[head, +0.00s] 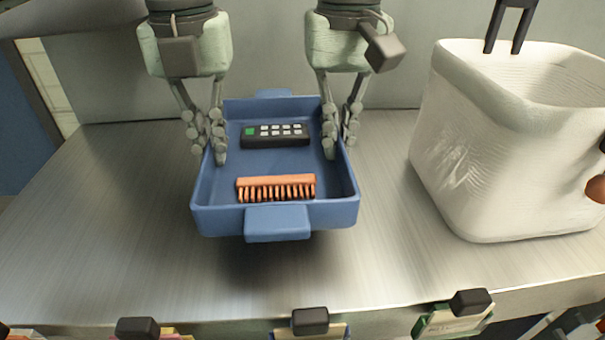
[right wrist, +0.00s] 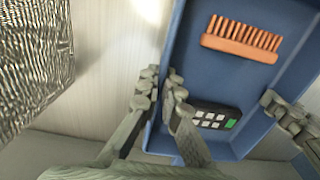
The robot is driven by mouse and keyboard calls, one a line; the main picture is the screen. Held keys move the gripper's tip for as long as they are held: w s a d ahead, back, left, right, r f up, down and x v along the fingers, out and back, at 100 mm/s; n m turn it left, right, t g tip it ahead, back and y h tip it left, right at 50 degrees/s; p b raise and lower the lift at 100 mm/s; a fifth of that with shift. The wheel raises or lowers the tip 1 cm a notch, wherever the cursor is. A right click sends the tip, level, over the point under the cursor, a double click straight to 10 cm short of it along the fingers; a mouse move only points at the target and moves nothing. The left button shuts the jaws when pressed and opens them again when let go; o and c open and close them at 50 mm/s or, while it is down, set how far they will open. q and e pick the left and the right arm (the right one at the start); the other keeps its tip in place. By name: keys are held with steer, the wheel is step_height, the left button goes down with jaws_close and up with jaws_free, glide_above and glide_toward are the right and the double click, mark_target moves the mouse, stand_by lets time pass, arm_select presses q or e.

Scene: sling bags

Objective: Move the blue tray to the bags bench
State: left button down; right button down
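The blue tray (head: 277,222) is in the middle of the head view, level, with a shadow below it that suggests it is a little above the metal bench. A black remote (head: 275,135) with a green button and an orange brush (head: 276,188) lie in it. My left gripper (head: 206,140) is shut on the tray's left wall, and my right gripper (head: 341,135) is shut on its right wall. In the right wrist view, the right fingers (right wrist: 158,100) straddle the tray wall (right wrist: 168,50), with the brush (right wrist: 242,40) and remote (right wrist: 215,117) inside.
A large white bag (head: 500,150) stands on the metal bench (head: 90,235) to the right, apart from the tray. Dark and orange items show at the right edge. Black clips (head: 310,320) with tags line the front edge. The bench left of the tray is clear.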

mark_target(217, 178)
arm_select(q)
steer(key=shift+a+f, duration=0.1)
steer(key=shift+f, duration=0.05)
arm_select(e)
steer(key=shift+d+f, duration=0.1)
steer(key=shift+f, duration=0.05)
